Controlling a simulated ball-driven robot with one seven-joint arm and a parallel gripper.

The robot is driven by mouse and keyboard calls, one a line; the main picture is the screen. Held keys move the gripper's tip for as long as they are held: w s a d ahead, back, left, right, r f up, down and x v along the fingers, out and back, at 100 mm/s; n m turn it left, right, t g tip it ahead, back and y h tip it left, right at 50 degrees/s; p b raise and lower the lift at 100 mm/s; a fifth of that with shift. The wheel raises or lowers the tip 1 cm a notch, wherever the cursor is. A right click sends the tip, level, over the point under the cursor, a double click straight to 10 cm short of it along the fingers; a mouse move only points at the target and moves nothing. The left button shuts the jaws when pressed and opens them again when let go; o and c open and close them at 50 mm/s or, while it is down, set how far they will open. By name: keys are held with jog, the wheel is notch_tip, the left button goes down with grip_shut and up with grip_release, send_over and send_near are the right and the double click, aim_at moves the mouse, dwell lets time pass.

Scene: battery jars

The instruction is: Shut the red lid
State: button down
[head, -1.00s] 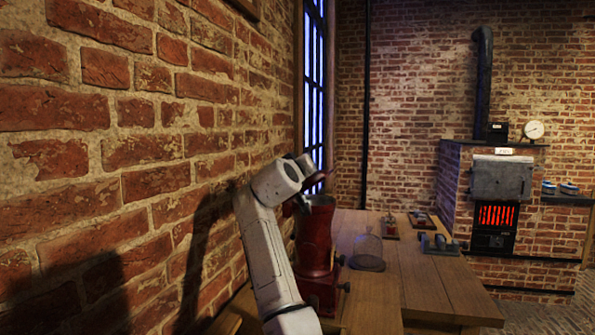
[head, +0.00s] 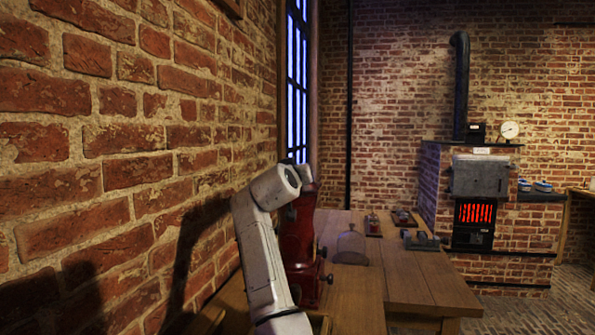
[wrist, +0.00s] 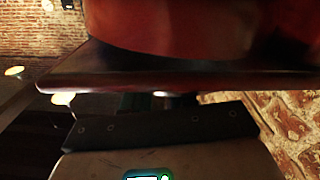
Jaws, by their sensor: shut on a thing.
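A red machine (head: 299,250) with a tall body stands on the wooden bench, just right of my arm in the head view. Its red lid (head: 309,188) shows at its top, partly behind my arm, and appears lowered onto the body. In the wrist view a large red rounded surface with a flat dark-red rim (wrist: 190,72) fills the top, close to my gripper (wrist: 150,101). My gripper is shut on what seems to be the lid's edge; its fingertips are mostly hidden under the rim. In the head view my arm hides the gripper.
A glass bell jar (head: 351,246) stands on the bench (head: 410,285) to the right, with small items behind it. A stove (head: 480,178) with a glowing grate is at the back right. A brick wall (head: 110,150) runs close along the left.

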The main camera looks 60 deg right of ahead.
jog(key=shift+s+f, duration=0.1)
jog(key=shift+f, duration=0.25)
jog(key=shift+s+d+f, duration=0.1)
jog(key=c, duration=1)
grip_release()
jog(key=shift+o, duration=0.2)
